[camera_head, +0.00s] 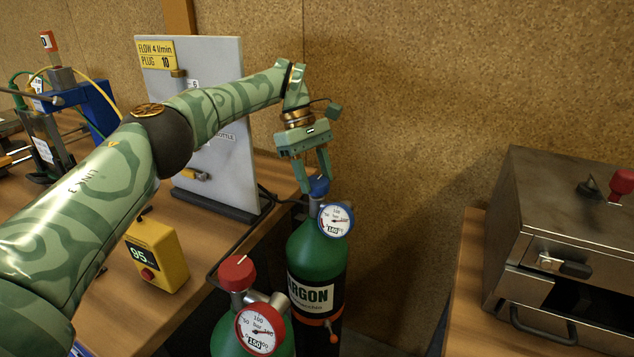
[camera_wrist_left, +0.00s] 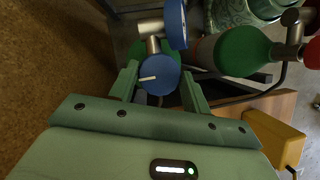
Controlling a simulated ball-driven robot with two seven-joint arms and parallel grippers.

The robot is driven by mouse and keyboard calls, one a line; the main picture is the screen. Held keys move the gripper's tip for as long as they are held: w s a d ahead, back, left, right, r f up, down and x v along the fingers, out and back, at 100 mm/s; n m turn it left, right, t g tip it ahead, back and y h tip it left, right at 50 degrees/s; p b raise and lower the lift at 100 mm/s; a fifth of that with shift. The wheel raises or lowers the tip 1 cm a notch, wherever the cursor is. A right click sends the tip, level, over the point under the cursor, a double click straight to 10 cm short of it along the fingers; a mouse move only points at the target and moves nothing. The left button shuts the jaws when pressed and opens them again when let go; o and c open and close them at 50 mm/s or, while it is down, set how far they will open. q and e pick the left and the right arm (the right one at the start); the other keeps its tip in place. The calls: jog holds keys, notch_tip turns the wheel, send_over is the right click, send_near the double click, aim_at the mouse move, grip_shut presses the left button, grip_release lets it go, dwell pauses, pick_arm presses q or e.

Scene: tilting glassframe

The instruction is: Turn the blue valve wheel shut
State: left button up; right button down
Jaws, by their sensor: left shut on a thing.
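The blue valve wheel (camera_head: 319,186) sits on top of the green ARGON bottle (camera_head: 318,262) in the head view. It has a white line on it and also shows in the left wrist view (camera_wrist_left: 160,75). My left gripper (camera_head: 316,184) comes down from above, its two fingers on either side of the wheel and shut on it. In the left wrist view the fingers (camera_wrist_left: 160,84) flank the wheel. A blue-rimmed gauge (camera_head: 336,220) hangs beside the wheel. My right gripper is not in view.
A second green bottle with a red wheel (camera_head: 236,273) and red-rimmed gauge (camera_head: 260,328) stands in front. A grey panel (camera_head: 219,160) and a yellow meter (camera_head: 157,254) reading 95 are on the left table. A metal oven (camera_head: 560,240) stands at right.

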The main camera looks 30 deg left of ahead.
pick_arm(q)
jog(key=shift+m+b, duration=0.3)
jog(key=shift+m, duration=0.1)
jog(key=o, duration=1)
jog(key=shift+c, duration=0.2)
jog(key=shift+r, duration=0.1)
